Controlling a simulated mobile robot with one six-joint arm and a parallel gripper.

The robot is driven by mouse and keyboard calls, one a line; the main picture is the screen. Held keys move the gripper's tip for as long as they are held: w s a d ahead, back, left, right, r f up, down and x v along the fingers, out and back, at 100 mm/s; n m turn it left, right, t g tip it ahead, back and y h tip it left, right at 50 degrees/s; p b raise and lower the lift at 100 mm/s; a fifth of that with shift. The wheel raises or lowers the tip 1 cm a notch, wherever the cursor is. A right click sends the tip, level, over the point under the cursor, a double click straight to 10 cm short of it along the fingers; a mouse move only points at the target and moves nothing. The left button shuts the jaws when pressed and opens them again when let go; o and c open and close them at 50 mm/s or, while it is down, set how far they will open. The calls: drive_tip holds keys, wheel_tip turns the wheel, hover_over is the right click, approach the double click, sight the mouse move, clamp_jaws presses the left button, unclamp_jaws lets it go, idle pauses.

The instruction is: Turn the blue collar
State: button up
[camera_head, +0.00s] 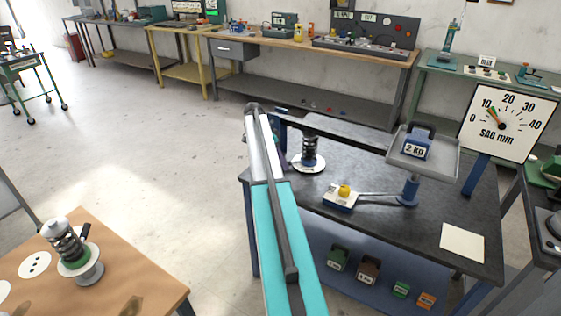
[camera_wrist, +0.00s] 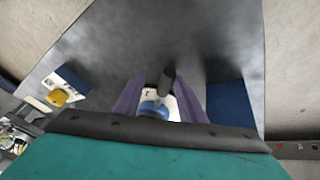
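The blue collar (camera_wrist: 154,109) shows in the wrist view as a blue ring on a white plate, with a dark rod (camera_wrist: 167,82) beside it. My gripper (camera_wrist: 158,100) has its two purple fingers apart, one on each side of the collar. White plate shows between the collar and the right finger; I cannot tell whether the left finger touches. In the head view the spring (camera_head: 310,148) stands upright on a round white plate (camera_head: 309,164) at the bench's left end. My arm hides much of the gripper there.
A grey bench (camera_head: 385,230) carries a beam (camera_head: 350,132), a tray (camera_head: 430,163) with a 2 kg weight (camera_head: 416,146), and a small box with a yellow button (camera_head: 343,191). A sag dial (camera_head: 507,122) stands behind. Another spring assembly (camera_head: 70,247) sits on the brown table.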

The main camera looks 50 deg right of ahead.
drive_tip(key=shift+w+a, duration=0.1)
drive_tip(key=shift+a, duration=0.05)
drive_tip(key=shift+w+a+r, duration=0.2)
drive_tip(key=shift+w+r, duration=0.05)
drive_tip(key=shift+r, duration=0.25)
drive_tip(key=b+v, duration=0.2)
drive_tip(key=v, duration=1)
drive_tip(key=shift+r, duration=0.25)
drive_tip(key=shift+r, duration=0.15)
